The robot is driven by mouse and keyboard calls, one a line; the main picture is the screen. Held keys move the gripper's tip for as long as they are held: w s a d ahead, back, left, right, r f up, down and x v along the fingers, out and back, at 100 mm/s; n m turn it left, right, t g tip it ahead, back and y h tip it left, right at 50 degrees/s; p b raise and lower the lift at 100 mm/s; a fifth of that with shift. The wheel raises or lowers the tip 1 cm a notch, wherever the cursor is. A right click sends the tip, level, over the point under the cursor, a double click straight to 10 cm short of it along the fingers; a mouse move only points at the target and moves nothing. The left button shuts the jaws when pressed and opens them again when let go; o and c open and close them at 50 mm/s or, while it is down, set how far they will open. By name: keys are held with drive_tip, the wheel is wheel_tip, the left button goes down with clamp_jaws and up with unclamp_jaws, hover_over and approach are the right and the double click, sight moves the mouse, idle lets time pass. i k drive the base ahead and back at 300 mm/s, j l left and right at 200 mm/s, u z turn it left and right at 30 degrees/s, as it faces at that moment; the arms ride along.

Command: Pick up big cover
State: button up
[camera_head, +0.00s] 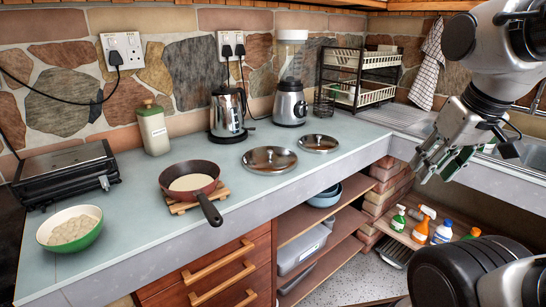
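Two round metal covers lie on the light grey-blue counter. The big cover (269,159) is the left one, with a knob on top. The smaller cover (318,143) lies to its right and a little farther back, apart from it. My gripper (434,172) hangs at the right, over the corner side of the counter, well away from both covers. Its fingers look spread and nothing shows between them. Nothing hides the big cover.
A red pan (190,176) sits on a wooden trivet left of the big cover, its handle over the counter's front edge. A kettle (228,115) and a blender (290,95) stand behind. A dish rack (357,78) stands in the corner. Bare counter lies in front of the covers.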

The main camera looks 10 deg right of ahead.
sight(267, 162)
drive_tip(key=i+l+u, duration=0.2)
drive_tip(key=i+u, duration=0.15)
drive_tip(key=u, duration=0.15)
drive_tip(key=i+l+u, duration=0.3)
drive_tip(key=u, duration=0.2)
